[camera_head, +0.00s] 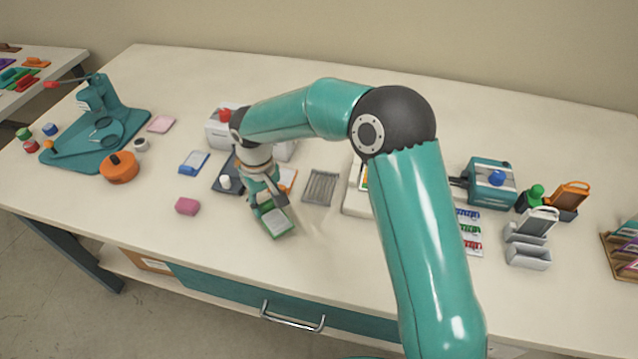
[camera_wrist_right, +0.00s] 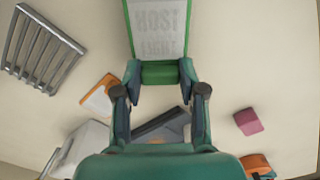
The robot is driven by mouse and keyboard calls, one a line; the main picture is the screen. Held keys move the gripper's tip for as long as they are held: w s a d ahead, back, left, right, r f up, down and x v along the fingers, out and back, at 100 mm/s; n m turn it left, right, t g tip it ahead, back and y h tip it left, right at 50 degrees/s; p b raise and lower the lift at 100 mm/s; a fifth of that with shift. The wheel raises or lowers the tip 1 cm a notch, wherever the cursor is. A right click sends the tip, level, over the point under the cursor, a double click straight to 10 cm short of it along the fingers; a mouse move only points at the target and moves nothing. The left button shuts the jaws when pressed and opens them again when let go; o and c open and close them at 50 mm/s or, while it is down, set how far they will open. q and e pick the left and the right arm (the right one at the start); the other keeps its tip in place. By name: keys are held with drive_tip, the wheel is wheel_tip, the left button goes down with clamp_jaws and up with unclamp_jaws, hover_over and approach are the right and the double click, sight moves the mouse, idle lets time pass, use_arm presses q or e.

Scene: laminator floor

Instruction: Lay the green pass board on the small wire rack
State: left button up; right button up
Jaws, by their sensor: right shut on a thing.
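The green pass board (camera_head: 277,222), with a pale printed face, is held in my right gripper (camera_head: 264,207) near the front middle of the table. In the right wrist view the board (camera_wrist_right: 159,73) sits between the two fingers of my right gripper (camera_wrist_right: 160,90), gripped at its green end and reaching out past the top edge. The small wire rack (camera_head: 320,187), grey with parallel bars, lies to the right of and behind the board, apart from it. It also shows at the upper left of the wrist view (camera_wrist_right: 40,48). My left gripper is not in view.
An orange-edged card (camera_head: 289,180) and a dark tray (camera_head: 226,176) lie behind the gripper. A pink block (camera_head: 187,206) and a blue board (camera_head: 194,162) are to the left. A teal machine (camera_head: 490,184) stands at right. My right arm hides part of the table.

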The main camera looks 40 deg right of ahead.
drive_tip(key=shift+s+d, duration=0.1)
drive_tip(key=shift+d, duration=0.3)
drive_tip(key=shift+d+r, duration=0.1)
drive_tip(key=shift+r, duration=0.15)
drive_tip(key=d+r+n, duration=0.6)
drive_tip(key=r+n, duration=0.4)
drive_tip(key=n, duration=0.3)
wheel_tip(320, 180, up, 8)
drive_tip(key=n+b, duration=0.1)
drive_tip(key=n, duration=1.2)
hover_over(318, 195)
wheel_tip(318, 195, down, 14)
drive_tip(key=shift+b, duration=0.7)
drive_tip(key=shift+f, duration=2.35)
